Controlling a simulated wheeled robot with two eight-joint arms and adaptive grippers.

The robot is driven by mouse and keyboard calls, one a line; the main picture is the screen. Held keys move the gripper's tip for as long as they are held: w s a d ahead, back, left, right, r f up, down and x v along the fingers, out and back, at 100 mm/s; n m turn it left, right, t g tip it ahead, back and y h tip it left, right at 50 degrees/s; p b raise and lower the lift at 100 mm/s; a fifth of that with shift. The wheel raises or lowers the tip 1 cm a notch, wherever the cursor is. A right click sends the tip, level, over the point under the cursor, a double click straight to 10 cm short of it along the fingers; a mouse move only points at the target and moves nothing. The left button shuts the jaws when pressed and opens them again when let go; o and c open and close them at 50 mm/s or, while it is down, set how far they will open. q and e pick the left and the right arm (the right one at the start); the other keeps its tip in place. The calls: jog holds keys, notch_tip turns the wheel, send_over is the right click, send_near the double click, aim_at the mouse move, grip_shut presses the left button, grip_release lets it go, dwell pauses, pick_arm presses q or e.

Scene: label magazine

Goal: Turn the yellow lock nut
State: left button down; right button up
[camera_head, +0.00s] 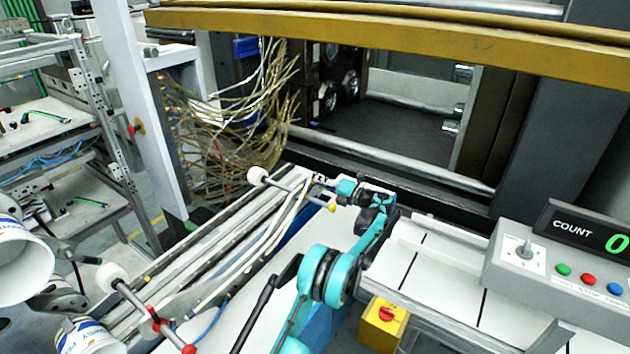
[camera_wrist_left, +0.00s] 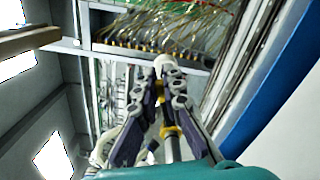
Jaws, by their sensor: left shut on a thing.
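My left gripper (camera_head: 317,184) comes in from the right on its teal wrist. It is over a thin rod that has a white roller (camera_head: 257,176) at its far end and a yellow tip (camera_head: 331,207) at its near end. In the left wrist view the two dark fingers (camera_wrist_left: 164,85) are closed together around the rod. The white roller shows just beyond the fingertips, and a yellow ring (camera_wrist_left: 171,132) lies between the fingers nearer the palm. The fingers largely hide the yellow lock nut. My right gripper is not in view.
A second rod with a white roller (camera_head: 112,275) and red fittings (camera_head: 155,322) is at the lower left, near label rolls (camera_head: 25,262). A counter box (camera_head: 530,255) stands right. A yellow box with a red knob (camera_head: 384,322) is at the lower front. Loose wires (camera_head: 235,115) hang behind.

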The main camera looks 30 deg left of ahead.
pick_arm(q)
jog(key=c, duration=1.6)
grip_release()
jog(key=shift+c, duration=0.2)
jog(key=shift+d, duration=0.1)
jog(key=d, duration=1.2)
jog(key=shift+s, duration=0.45)
